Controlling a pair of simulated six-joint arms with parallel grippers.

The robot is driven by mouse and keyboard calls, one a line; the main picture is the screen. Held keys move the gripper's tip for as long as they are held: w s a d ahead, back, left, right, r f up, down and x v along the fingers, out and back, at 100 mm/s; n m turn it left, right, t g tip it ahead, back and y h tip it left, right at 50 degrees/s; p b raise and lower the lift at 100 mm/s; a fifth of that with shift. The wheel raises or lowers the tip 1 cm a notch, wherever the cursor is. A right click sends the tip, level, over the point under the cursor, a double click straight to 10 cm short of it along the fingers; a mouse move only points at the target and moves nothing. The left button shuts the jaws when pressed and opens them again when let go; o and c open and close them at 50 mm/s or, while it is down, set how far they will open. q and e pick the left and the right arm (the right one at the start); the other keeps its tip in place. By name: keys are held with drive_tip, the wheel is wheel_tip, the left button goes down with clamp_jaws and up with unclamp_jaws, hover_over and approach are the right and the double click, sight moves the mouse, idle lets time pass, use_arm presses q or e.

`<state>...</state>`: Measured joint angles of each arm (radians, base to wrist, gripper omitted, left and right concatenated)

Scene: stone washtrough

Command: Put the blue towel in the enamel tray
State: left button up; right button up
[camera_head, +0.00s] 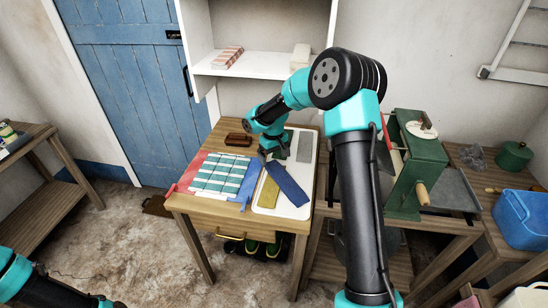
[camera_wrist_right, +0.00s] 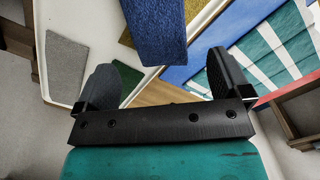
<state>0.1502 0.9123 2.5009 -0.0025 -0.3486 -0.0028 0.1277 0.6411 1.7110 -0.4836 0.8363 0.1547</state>
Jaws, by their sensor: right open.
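The blue towel (camera_head: 288,184) lies flat and slanted in the white enamel tray (camera_head: 294,211), beside an olive-yellow cloth (camera_head: 268,192). The towel also shows at the top of the right wrist view (camera_wrist_right: 155,28), ahead of the fingers. The tray's pale rim (camera_wrist_right: 62,98) shows there too. My right gripper (camera_head: 268,153) is low near the towel's far end, partly hidden by its own arm. In the wrist view its jaws (camera_wrist_right: 160,75) stand apart with nothing between them. Part of my left arm enters at the lower left; its gripper is out of view.
A grey cloth (camera_head: 304,146) and a green cloth (camera_wrist_right: 126,80) also lie in the tray. A striped cloth (camera_head: 217,176) covers the table left of it. A brown block (camera_head: 238,139) sits behind. A green cranked machine (camera_head: 405,180) stands to the right.

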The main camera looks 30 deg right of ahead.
wheel_tip(320, 180, up, 12)
drive_tip(key=shift+w+f, duration=0.15)
drive_tip(key=shift+f, duration=0.1)
idle(0.6)
